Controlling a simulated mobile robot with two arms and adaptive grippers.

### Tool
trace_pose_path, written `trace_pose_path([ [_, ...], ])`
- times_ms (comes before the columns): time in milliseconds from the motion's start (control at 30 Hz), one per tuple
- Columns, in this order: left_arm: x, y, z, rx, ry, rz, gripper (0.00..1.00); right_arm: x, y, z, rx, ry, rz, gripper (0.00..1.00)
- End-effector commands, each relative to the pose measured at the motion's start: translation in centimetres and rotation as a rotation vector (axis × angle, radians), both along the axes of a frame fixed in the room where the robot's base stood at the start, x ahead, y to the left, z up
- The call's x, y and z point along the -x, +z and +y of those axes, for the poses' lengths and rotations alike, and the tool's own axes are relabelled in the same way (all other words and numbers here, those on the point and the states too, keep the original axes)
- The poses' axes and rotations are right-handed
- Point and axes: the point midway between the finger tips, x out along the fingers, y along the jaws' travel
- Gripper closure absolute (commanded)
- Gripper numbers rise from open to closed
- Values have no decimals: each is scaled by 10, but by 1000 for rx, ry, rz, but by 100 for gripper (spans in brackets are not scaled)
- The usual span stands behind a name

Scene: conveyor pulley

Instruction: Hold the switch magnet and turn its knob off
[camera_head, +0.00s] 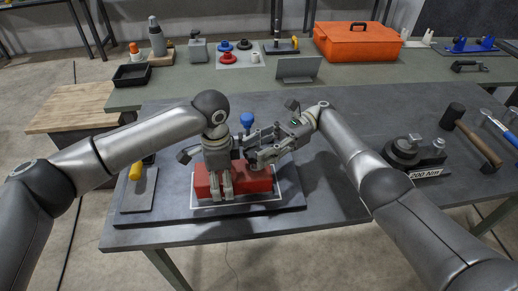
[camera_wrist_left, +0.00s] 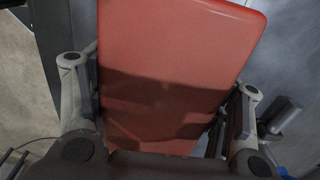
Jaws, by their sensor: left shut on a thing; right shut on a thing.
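The switch magnet is a red block (camera_head: 258,181) on a white-edged plate at the front of the table. My left gripper (camera_head: 222,184) reaches down over its left part and is shut on it. In the left wrist view the red block (camera_wrist_left: 180,60) fills the space between the two fingers. My right gripper (camera_head: 252,160) comes from the right and is shut at the block's upper rear edge. Its fingers hide what they hold, which appears to be the knob. A blue round-topped part (camera_head: 247,119) stands just behind the grippers; I cannot tell whether it joins the magnet.
A grey plate with a yellow-handled tool (camera_head: 136,171) lies to the left. A dark round fixture (camera_head: 408,150) and a hammer (camera_head: 470,135) lie to the right. An orange toolbox (camera_head: 357,42) and a black tray (camera_head: 132,75) stand on the rear bench.

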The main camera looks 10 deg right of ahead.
Motion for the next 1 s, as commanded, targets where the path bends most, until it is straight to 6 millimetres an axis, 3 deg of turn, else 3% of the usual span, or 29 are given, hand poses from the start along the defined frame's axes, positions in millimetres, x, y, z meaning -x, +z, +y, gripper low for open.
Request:
trace_pose_path([
  [133,1,1,-4,11,-4,2,73,0,-2,0,5,-2,1,86],
  [167,1,1,-4,11,-4,2,73,0,-2,0,5,-2,1,58],
  [300,1,1,-3,9,-3,2,73,0,-2,0,4,-3,1,40],
  [733,1,0,-2,6,-1,1,73,0,4,-1,0,-2,-1,40],
  [1000,0,0,-1,5,0,1,73,0,41,0,-2,-1,-6,40],
])
